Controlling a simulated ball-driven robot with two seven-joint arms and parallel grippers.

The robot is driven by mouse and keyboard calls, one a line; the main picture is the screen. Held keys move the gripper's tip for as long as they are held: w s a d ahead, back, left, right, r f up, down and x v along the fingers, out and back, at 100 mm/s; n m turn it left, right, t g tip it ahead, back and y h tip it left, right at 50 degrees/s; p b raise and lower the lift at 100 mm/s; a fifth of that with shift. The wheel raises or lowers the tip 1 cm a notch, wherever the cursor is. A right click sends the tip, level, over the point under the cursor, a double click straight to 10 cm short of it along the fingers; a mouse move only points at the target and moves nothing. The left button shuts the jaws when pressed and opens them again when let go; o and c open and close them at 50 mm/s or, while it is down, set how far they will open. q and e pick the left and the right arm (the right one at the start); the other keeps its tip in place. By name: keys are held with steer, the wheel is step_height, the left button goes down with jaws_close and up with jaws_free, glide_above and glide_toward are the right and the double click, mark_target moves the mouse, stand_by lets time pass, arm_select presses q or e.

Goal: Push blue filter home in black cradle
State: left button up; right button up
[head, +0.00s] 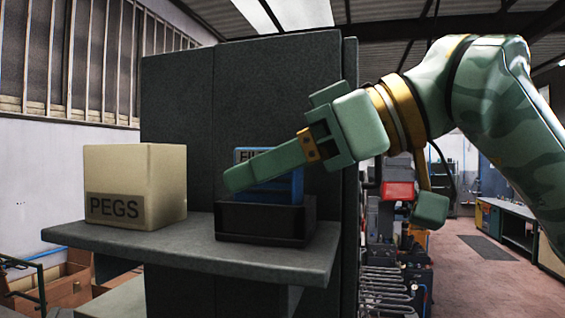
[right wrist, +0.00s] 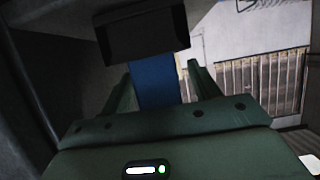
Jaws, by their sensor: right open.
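The blue filter (head: 297,186) stands in the black cradle (head: 262,222), its upper part above the cradle's rim. A pale label with dark letters shows at its top, partly covered. My right gripper (head: 240,178) reaches in from the right, and one finger crosses in front of the filter and hides much of its face. In the right wrist view, the filter (right wrist: 156,82) appears between the two spread fingers, with the cradle (right wrist: 145,35) beyond at the top. I cannot tell whether the fingers touch the filter. My left gripper is not in view.
The cradle sits on a dark grey shelf (head: 190,243) near its right end. A beige box marked PEGS (head: 135,187) stands to the left, with a gap of bare shelf between them. A tall dark panel (head: 177,115) rises right behind.

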steer(key=b+v, duration=0.2)
steer(key=v, duration=1.4)
steer(key=shift+d+r, duration=0.1)
steer(key=shift+r, duration=0.05)
